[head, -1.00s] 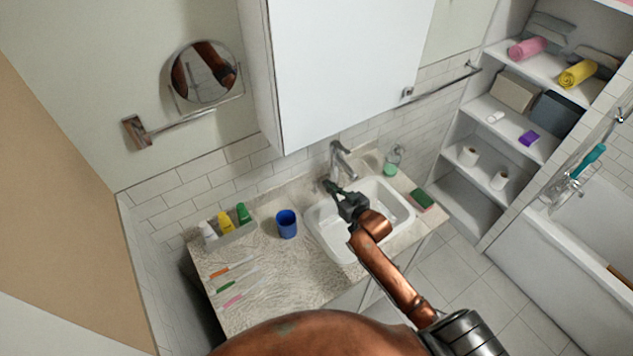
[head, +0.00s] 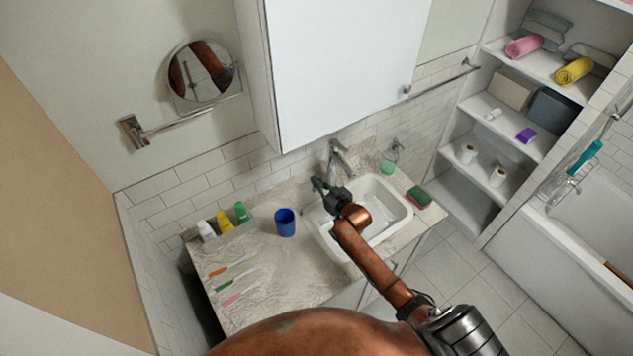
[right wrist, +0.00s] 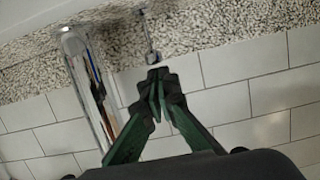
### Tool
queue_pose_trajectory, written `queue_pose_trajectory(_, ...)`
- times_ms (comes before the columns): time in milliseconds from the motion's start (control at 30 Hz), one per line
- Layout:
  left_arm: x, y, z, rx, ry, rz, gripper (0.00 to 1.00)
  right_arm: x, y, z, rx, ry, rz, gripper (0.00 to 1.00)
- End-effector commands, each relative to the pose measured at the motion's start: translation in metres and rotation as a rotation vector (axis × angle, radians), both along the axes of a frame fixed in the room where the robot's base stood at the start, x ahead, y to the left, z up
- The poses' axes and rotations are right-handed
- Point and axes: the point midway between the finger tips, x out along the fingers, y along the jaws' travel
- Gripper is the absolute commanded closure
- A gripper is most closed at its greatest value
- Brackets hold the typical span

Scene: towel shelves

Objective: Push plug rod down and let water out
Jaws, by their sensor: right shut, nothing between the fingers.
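The white sink (head: 403,213) is set in the counter, and my right arm covers part of its left side. The chrome faucet (head: 340,157) stands at its back edge and also shows in the right wrist view (right wrist: 88,80). A thin metal plug rod (right wrist: 149,35) shows beside the faucet in the right wrist view. My right gripper (head: 317,184) is shut and empty, left of the faucet. In the right wrist view its fingertips (right wrist: 157,78) appear close to the rod's end; I cannot tell whether they touch. Water level is unclear. My left gripper is not in view.
A blue cup (head: 285,223) stands left of the sink. Bottles (head: 223,221) and toothbrushes (head: 236,284) are farther left. A green sponge (head: 418,196) lies right of the sink. A white cabinet (head: 345,65) hangs above the faucet.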

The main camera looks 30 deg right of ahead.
Motion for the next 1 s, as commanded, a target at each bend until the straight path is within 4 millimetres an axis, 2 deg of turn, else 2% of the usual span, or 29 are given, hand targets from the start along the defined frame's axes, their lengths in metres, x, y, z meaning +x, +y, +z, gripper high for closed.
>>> queue_pose_trajectory(133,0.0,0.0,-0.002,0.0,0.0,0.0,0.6,0.0,0.0,-0.004,0.0,0.001,0.0,1.0)
queue_pose_trajectory(333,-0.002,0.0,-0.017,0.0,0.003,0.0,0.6,0.0,0.0,-0.032,0.0,0.004,0.0,1.0)
queue_pose_trajectory(667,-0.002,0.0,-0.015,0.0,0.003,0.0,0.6,-0.002,0.0,-0.034,0.001,0.009,0.0,1.0)
queue_pose_trajectory(867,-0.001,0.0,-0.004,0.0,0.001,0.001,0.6,-0.002,0.001,-0.023,0.001,0.009,0.0,1.0)
queue_pose_trajectory(1000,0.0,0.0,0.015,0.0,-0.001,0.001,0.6,0.0,0.001,0.0,0.0,0.002,0.002,1.0)
